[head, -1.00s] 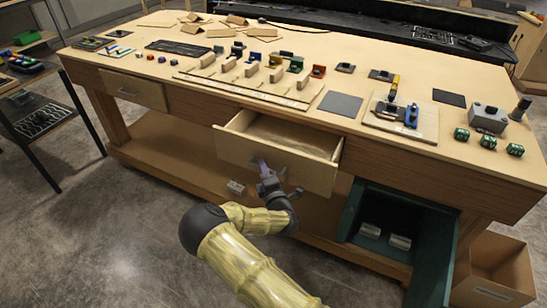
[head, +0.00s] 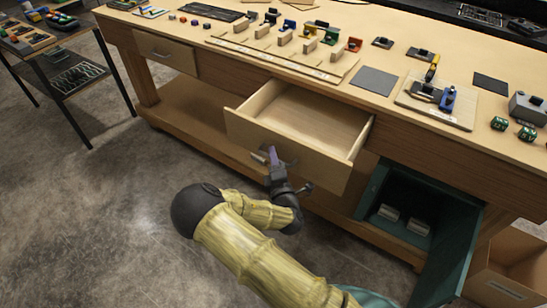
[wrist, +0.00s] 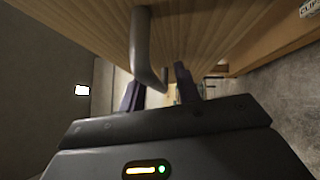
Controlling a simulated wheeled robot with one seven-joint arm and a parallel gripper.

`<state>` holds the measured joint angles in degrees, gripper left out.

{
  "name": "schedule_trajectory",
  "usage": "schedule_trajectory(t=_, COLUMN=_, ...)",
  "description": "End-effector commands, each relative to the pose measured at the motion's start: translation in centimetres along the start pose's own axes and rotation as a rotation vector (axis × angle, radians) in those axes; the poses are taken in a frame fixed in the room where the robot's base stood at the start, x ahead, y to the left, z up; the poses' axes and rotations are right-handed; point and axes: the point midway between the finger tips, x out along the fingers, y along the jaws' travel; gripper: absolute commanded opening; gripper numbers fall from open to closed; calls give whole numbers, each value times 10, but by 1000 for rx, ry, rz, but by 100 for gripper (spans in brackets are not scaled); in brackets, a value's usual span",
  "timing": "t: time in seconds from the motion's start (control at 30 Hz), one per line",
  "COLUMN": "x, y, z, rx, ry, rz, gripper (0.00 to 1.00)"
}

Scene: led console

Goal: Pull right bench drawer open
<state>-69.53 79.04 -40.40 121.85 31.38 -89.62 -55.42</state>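The right bench drawer (head: 290,148) stands well out of the bench front in the head view, and its empty interior shows. My gripper (head: 272,157) is at the drawer's front face, by its handle. In the wrist view the grey bar handle (wrist: 146,50) runs down from the wooden drawer front (wrist: 90,25) and reaches between my two dark purple fingers. My gripper (wrist: 160,90) is open, with the fingers apart and gaps beside the handle. Whether a finger touches the handle cannot be told.
A closed left drawer (head: 165,50) sits in the same bench (head: 215,90). A green cabinet door (head: 448,255) hangs open at the lower right, near an open box (head: 510,270). Tools and blocks lie on the benchtop. The floor at left (head: 90,220) is clear.

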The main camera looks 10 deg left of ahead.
Motion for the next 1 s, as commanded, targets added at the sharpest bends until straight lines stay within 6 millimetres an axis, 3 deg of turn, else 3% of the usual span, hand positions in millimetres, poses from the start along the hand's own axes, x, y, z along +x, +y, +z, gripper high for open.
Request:
schedule_trajectory(t=0.3, x=-1, y=1, z=-1, rx=1, ry=3, rz=3, gripper=33)
schedule_trajectory(t=0.47, x=-13, y=0, z=-1, rx=0, ry=3, rz=1, gripper=33)
schedule_trajectory(t=1.0, x=-116, y=-2, z=-1, rx=-3, ry=3, rz=-1, gripper=33)
